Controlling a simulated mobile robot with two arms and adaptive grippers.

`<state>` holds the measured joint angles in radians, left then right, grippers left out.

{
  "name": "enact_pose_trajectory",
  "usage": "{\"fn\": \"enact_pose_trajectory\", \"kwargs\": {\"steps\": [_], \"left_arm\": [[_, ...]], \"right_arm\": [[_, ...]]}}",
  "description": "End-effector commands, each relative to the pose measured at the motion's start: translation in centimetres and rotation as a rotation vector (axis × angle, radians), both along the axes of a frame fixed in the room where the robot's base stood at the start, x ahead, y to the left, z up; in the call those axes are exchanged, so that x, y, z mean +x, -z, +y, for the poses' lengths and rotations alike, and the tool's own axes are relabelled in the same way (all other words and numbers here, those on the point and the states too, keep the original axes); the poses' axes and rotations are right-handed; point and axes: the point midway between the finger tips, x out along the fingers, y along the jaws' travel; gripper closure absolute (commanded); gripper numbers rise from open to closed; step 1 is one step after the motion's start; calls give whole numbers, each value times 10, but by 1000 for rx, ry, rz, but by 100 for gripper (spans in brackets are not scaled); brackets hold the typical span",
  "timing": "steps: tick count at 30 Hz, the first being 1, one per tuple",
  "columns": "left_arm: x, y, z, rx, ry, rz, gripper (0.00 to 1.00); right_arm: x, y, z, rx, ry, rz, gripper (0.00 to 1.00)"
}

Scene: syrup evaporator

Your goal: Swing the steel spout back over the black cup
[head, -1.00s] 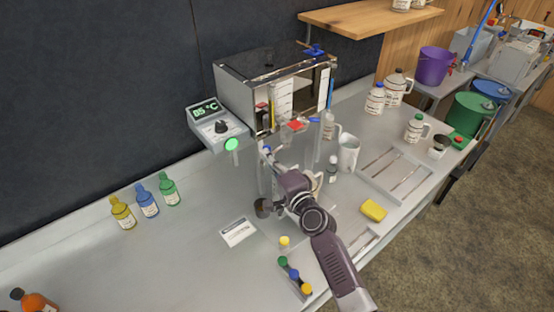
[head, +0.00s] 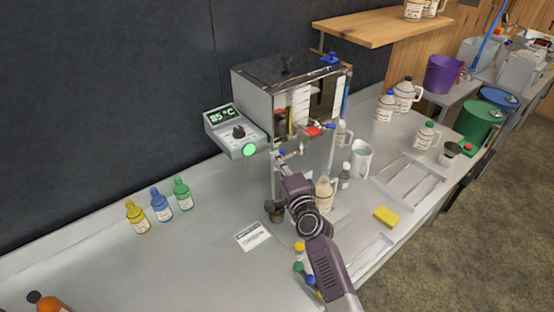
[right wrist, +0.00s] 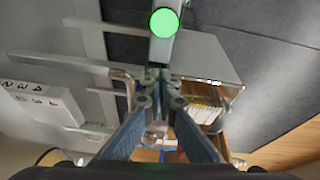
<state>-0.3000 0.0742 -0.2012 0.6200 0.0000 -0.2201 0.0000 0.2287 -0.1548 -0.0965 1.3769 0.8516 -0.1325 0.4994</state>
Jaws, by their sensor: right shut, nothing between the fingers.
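The steel spout (head: 291,155) shows as a small bright metal piece by a blue handle, below the front of the evaporator box (head: 262,98). My right gripper (head: 288,176) is just below it, and its fingertips are mostly hidden by my own wrist in the head view. In the right wrist view the right gripper (right wrist: 159,77) is shut and empty, close to a bent steel tube (right wrist: 122,76); I cannot tell whether they touch. The black cup (head: 274,213) stands on the bench, left of my wrist and partly covered. My left gripper is not in view.
The control box (head: 236,132) with a green button (head: 249,150) juts out left of the gripper. A filled bottle (head: 323,194) stands right of my wrist. A white card (head: 253,236) lies in front of the cup.

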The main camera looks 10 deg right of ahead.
Motion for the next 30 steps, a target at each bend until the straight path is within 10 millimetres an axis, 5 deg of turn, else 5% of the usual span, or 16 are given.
{"fn": "enact_pose_trajectory", "kwargs": {"steps": [8,21,30], "left_arm": [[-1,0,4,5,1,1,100],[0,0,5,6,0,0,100],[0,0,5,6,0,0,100]], "right_arm": [[-17,0,-5,1,3,-1,100],[-98,-1,-23,-2,0,1,100],[-117,-3,-27,-1,0,0,100]]}}
